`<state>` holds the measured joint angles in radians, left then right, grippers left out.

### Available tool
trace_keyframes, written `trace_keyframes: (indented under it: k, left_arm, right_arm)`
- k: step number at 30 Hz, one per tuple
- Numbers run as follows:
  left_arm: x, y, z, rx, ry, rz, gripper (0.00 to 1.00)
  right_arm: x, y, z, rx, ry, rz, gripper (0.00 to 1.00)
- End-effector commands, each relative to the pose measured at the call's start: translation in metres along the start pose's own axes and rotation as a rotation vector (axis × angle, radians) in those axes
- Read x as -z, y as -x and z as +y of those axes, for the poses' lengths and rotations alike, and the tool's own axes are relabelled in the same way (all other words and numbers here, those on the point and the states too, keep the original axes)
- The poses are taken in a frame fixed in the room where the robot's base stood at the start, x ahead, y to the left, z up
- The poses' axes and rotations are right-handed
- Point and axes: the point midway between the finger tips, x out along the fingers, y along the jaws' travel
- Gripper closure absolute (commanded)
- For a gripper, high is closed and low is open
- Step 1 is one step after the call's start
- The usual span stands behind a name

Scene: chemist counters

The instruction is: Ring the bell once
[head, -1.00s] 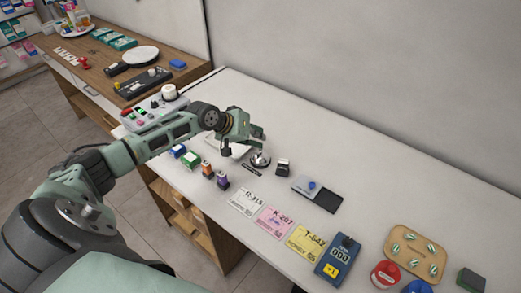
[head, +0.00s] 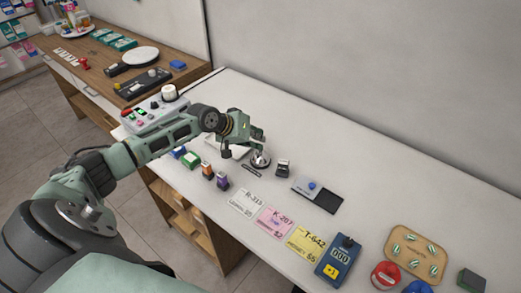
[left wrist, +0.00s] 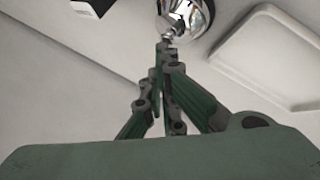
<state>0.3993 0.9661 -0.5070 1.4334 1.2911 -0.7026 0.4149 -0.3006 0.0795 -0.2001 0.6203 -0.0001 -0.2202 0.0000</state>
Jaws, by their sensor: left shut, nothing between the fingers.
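The bell (head: 260,160) is a shiny silver dome on a dark base, standing on the white counter. My left gripper (head: 261,145) is shut and empty, just above and behind the bell in the head view. In the left wrist view the bell (left wrist: 193,16) is at the top, partly cut off. The closed fingertips (left wrist: 165,45) overlap its lower edge in that view. I cannot tell whether they touch it. My right gripper is not in view.
The back of the counter is clear.

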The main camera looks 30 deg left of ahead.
Motion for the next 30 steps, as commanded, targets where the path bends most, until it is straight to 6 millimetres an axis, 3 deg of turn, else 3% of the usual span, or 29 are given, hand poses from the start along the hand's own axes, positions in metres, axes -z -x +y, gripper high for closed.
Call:
trace_keyframes:
  k: [7,20,30]
  left_arm:
    - [0.008,0.011,0.008,0.000,0.000,-0.001,1.00]
    - [0.009,0.013,0.009,0.000,0.000,0.000,1.00]
    - [0.026,0.035,0.026,0.000,0.000,0.000,1.00]
  right_arm:
    - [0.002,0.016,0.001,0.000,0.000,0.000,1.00]
    - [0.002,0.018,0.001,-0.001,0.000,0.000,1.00]
    - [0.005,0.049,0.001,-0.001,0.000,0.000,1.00]
